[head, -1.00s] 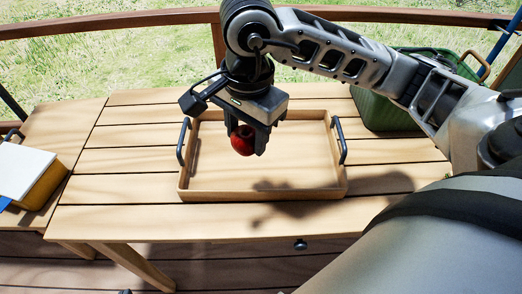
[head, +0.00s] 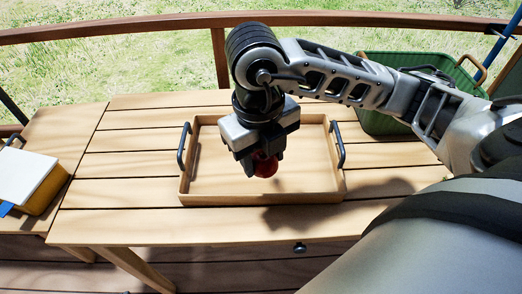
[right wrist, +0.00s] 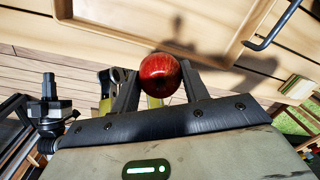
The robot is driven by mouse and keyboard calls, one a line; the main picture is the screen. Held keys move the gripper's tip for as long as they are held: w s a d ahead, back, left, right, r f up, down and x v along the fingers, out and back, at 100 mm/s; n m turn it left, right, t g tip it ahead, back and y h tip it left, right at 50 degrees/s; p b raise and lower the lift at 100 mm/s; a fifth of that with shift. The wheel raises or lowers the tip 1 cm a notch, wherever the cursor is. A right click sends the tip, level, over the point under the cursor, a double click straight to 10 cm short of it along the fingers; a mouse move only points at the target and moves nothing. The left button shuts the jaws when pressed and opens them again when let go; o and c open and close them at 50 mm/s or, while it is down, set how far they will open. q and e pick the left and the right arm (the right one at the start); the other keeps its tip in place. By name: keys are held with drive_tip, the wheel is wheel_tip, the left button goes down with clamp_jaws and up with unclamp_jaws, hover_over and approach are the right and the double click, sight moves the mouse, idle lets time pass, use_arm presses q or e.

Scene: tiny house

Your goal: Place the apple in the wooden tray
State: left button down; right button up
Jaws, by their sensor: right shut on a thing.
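The red apple (head: 265,166) is held between the fingers of my right gripper (head: 258,165), which is shut on it. In the head view the gripper and apple appear over the wooden tray (head: 215,197), and a shadow falls on the tray's front right. The tray lies on the slatted table and has two dark side handles. In the right wrist view the apple (right wrist: 160,75) sits between the fingertips, with the tray's rim (right wrist: 130,30) beyond it. The exact gap between apple and tray floor cannot be told.
A green crate (head: 385,122) stands at the table's back right. A yellow and white box-like object (head: 35,180) is on the side surface at left. The slatted table (head: 110,190) is clear left of the tray. A wooden railing (head: 120,33) runs behind.

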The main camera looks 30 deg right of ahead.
drive_tip(key=w+d+f, duration=0.2)
drive_tip(key=w, duration=0.1)
drive_tip(key=w+d+f, duration=0.2)
drive_tip(key=w+f, duration=0.1)
drive_tip(key=w+d+f, duration=0.2)
drive_tip(key=w+f, duration=0.1)
drive_tip(key=shift+w+f, duration=0.2)
drive_tip(key=shift+w+d+f, duration=0.1)
drive_tip(key=shift+w+f, duration=0.05)
drive_tip(key=shift+f, duration=0.1)
wheel_tip(320, 180, down, 3)
drive_tip(key=shift+f, duration=0.1)
use_arm(q)
drive_tip(key=shift+r, duration=0.15)
use_arm(e)
drive_tip(key=shift+w, duration=0.1)
drive_tip(key=shift+f, duration=0.15)
drive_tip(key=o, duration=1)
use_arm(q)
drive_tip(key=shift+w, duration=0.1)
